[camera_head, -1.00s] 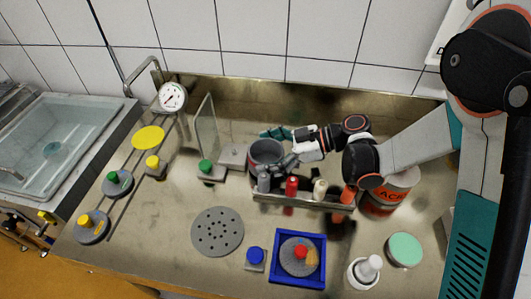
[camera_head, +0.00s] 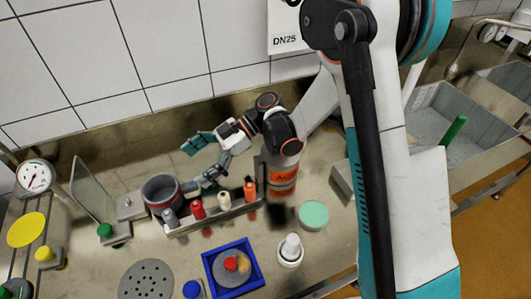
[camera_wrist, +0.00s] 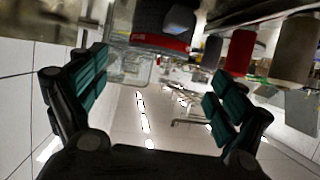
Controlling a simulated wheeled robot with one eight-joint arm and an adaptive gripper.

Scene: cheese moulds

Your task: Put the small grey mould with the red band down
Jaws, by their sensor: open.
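The small grey mould with the red band (camera_head: 161,197) stands upright on the steel bench, behind the left end of a rack. Its open top faces up and the rack's left knob hides part of its lower front. In the wrist view its red band (camera_wrist: 160,41) shows at the top, beyond the fingers. My gripper (camera_head: 203,160) is open and empty, to the right of the mould. Its teal fingers also show spread apart in the wrist view (camera_wrist: 155,95), with nothing between them.
The rack (camera_head: 215,217) with grey, red, white and orange knobs stands close in front of my gripper. A glass plate (camera_head: 92,193) stands left. A blue tray (camera_head: 251,279) and perforated disc (camera_head: 147,281) lie in front. An orange-labelled container (camera_head: 284,180) stands right.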

